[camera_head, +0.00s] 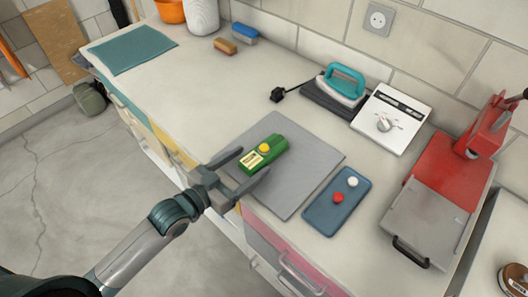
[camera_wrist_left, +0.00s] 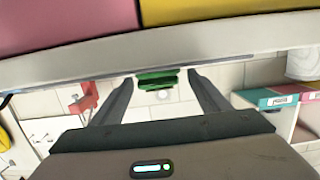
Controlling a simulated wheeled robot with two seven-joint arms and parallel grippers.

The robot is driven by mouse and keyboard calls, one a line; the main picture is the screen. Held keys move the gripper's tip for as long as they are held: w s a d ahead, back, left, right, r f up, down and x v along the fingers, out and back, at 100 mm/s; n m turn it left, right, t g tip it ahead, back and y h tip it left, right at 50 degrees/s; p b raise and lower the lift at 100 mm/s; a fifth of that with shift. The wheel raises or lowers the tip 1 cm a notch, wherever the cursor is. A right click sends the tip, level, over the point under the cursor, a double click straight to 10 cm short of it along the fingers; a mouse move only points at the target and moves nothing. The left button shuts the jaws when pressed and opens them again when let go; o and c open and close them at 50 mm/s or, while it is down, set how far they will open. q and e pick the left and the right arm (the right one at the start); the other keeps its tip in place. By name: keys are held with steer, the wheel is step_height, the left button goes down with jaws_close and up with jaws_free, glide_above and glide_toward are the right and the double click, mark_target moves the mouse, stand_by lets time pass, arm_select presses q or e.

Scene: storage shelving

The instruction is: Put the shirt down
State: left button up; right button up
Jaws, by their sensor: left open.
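No item shows clearly as a shirt. A small green item (camera_head: 277,146) with a pale label and a yellow round spot lies on a grey mat (camera_head: 307,158) on the counter. A flat teal cloth (camera_head: 130,50) lies at the counter's far left. In the left wrist view, the green item (camera_wrist_left: 157,82) shows between the fingertips of the gripper (camera_wrist_left: 160,76); contact cannot be told. My right gripper is not in view.
A blue tray (camera_head: 322,214) with a red and a white button is right of the mat. Behind are an iron (camera_head: 345,83) and a white dial box (camera_head: 391,118). A red press (camera_head: 446,170) stands at right. The counter's left middle is clear.

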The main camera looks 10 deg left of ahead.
mark_target(259, 154)
arm_select(q)
steer(key=x, duration=0.1)
steer(key=p+x, duration=0.1)
steer(key=x, duration=0.1)
steer(key=shift+w+d+r, duration=0.15)
steer(key=shift+d+r, duration=0.05)
steer(key=shift+r, duration=0.1)
steer(key=shift+w+d+f, duration=0.15)
steer(key=shift+w+d, duration=0.1)
steer(key=shift+w, duration=0.15)
steer(key=c, duration=1.3)
steer(key=shift+r, duration=1.35)
steer(key=d+r, duration=0.2)
steer(key=d, duration=0.2)
steer(key=d+r+b, duration=0.1)
steer(key=d+r, duration=0.2)
steer(key=s+d+r+b, duration=0.1)
steer(key=d+r, duration=0.2)
steer(key=d, duration=0.1)
steer(key=shift+s+d+r, duration=0.15)
steer(key=shift+d, duration=0.15)
